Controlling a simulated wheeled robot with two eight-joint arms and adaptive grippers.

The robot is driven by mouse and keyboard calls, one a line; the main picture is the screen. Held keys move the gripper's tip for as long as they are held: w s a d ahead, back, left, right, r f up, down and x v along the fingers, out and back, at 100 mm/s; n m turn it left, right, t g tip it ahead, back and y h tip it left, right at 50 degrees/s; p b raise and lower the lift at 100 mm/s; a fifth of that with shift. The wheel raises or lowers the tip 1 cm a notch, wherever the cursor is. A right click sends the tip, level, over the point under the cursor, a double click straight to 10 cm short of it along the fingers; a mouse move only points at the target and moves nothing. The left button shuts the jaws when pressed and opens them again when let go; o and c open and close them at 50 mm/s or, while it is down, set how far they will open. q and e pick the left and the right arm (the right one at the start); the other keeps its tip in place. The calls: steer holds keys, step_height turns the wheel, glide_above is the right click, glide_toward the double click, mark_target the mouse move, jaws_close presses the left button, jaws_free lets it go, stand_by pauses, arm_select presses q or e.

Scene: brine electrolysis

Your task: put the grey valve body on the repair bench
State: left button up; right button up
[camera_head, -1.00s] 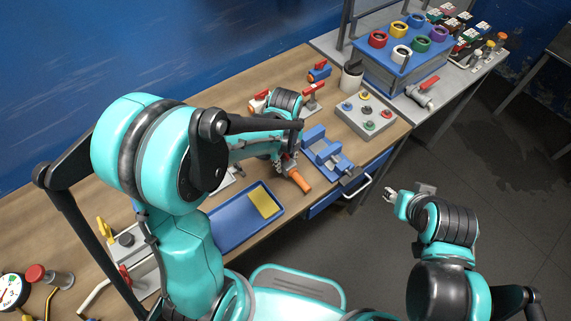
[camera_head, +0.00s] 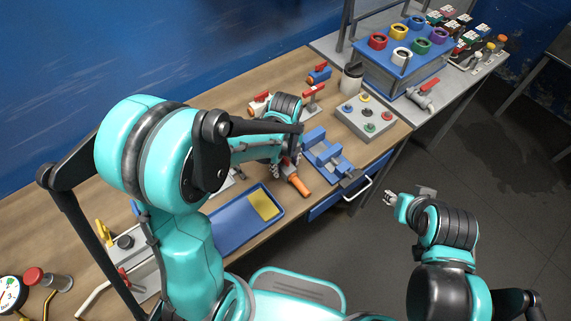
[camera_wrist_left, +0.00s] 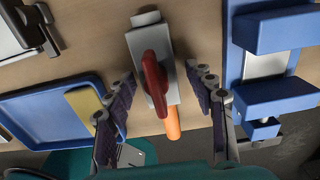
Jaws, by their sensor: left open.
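In the left wrist view, a grey valve body (camera_wrist_left: 166,84) with a red lever (camera_wrist_left: 154,80) lies on the wooden bench (camera_wrist_left: 84,40). An orange cylindrical piece (camera_wrist_left: 172,124) shows at its near end; I cannot tell if it is joined. My left gripper (camera_wrist_left: 160,76) is open, with one finger on each side of the body and gaps on both sides. In the head view, my left gripper (camera_head: 284,168) hides most of the body, and the orange piece (camera_head: 298,184) shows below it. My right gripper (camera_head: 390,198) is over the floor, too small to judge.
A blue vise (camera_head: 328,154) stands close right of the left gripper. A blue tray (camera_head: 236,233) with a yellow pad lies to the left. Behind are a button box (camera_head: 366,119) and other valves. A grey side table (camera_head: 440,97) holds another grey red-handled valve (camera_head: 422,95).

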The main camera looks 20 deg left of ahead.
arm_select(q)
step_height(320, 180, up, 10)
steer(key=p, duration=0.3)
steer(key=shift+r, duration=0.2)
steer(key=shift+s+r, duration=0.15)
steer(key=shift+r, duration=0.45)
steer(key=s+a+r+n+t, duration=0.2)
steer(key=s+n, duration=0.3)
steer(key=n, duration=0.7)
steer(key=s+a+r+n+t, duration=0.2)
steer(key=s+n+t, duration=0.3)
steer(key=n, duration=0.8)
steer(key=shift+a+r+n, duration=0.3)
steer(key=shift+a+r, duration=0.05)
steer(key=shift+r, duration=0.5)
step_height(320, 180, down, 4)
steer(key=b, duration=0.3)
steer(key=shift+r, duration=0.1)
